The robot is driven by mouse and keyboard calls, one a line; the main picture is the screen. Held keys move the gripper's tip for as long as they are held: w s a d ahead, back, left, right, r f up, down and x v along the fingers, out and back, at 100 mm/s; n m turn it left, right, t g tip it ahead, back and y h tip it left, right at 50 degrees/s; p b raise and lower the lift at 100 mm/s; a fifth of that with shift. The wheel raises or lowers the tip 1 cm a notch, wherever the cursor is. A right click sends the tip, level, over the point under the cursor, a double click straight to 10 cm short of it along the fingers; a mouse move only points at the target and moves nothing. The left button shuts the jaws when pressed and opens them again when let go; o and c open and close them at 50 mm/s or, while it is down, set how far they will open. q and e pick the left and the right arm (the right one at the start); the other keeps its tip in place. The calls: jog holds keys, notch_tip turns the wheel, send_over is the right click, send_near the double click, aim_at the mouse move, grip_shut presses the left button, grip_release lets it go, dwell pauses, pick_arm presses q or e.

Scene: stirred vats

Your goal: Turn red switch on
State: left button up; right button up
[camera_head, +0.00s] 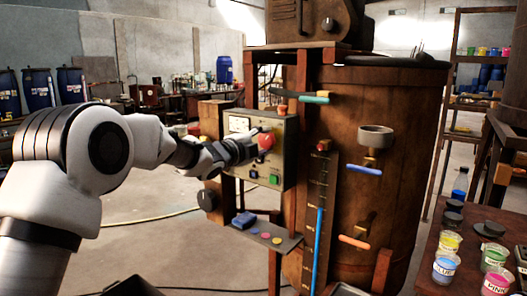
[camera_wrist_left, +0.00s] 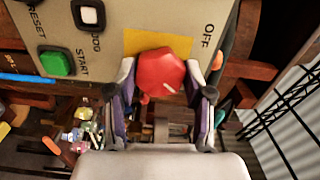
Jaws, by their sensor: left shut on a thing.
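The red switch (camera_head: 266,140) is a knob on the upper right of a pale control panel (camera_head: 241,151) on the wooden vat's frame. In the wrist view the red switch (camera_wrist_left: 160,73) sits over a yellow plate, with the word OFF printed to its right. A small white mark shows on the knob. My left gripper (camera_head: 254,146) has reached the panel from the left. In the wrist view its fingers (camera_wrist_left: 162,88) stand on both sides of the knob, shut on it. My right gripper is in neither view.
A green START button (camera_wrist_left: 56,63) and a black-framed white button (camera_wrist_left: 88,14) are on the same panel. The wooden vat (camera_head: 400,150) with colored handles stands to the right. Paint jars (camera_head: 445,266) stand at the lower right.

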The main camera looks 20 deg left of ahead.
pick_arm(q)
jog(key=shift+m+b, duration=0.4)
jog(key=shift+m, duration=0.1)
jog(key=o, duration=1.2)
jog(key=shift+c, duration=0.2)
jog(key=v, duration=1.2)
